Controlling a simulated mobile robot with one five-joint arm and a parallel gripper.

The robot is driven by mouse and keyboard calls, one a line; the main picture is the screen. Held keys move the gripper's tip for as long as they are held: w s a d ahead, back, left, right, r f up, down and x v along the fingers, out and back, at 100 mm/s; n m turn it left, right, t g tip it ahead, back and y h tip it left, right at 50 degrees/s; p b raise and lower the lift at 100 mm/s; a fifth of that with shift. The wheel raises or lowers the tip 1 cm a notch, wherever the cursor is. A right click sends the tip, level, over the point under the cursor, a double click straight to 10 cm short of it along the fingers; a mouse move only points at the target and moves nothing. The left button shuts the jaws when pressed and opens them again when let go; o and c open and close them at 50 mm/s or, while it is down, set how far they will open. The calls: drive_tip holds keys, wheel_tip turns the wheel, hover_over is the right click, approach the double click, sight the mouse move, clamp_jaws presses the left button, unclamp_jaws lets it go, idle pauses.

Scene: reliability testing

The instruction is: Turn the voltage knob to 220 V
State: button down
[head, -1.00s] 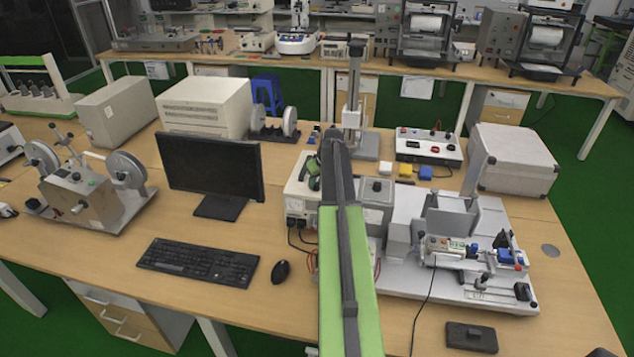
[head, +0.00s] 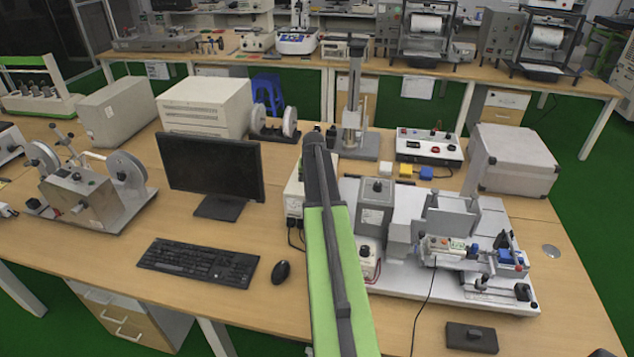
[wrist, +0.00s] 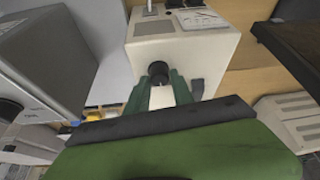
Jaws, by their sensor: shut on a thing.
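The voltage knob (wrist: 158,70) is a black round knob on a cream box (wrist: 185,48) with a meter face, seen in the wrist view. My gripper (wrist: 159,80) has its green fingers on both sides of the knob and is shut on it. The knob's markings and pointer cannot be read. In the head view, the cream box (head: 294,192) stands right of the monitor, mostly hidden behind my green and black arm. The knob and my fingertips are hidden there.
A monitor (head: 211,170), keyboard (head: 198,262) and mouse (head: 281,271) are to the left. A grey box (head: 375,203) and a test rig on a white base (head: 430,283) are close on the right. A black cable runs down the table front.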

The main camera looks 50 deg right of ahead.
drive_tip(key=m+g, duration=0.1)
drive_tip(key=m, duration=0.1)
drive_tip(key=m+g, duration=0.1)
drive_tip(key=m, duration=0.2)
drive_tip(key=shift+w+a+m+h, duration=0.2)
drive_tip(key=shift+m+h, duration=0.1)
drive_tip(key=shift+h, duration=0.1)
drive_tip(key=m+g, duration=0.2)
drive_tip(key=m, duration=0.2)
drive_tip(key=shift+w+m, duration=0.15)
drive_tip(key=shift+m, duration=0.25)
drive_tip(key=c, duration=1.2)
unclamp_jaws()
drive_tip(key=shift+o, duration=0.4)
drive_tip(key=p+v, duration=1.6)
drive_tip(key=v, duration=0.1)
drive_tip(key=shift+r, duration=0.2)
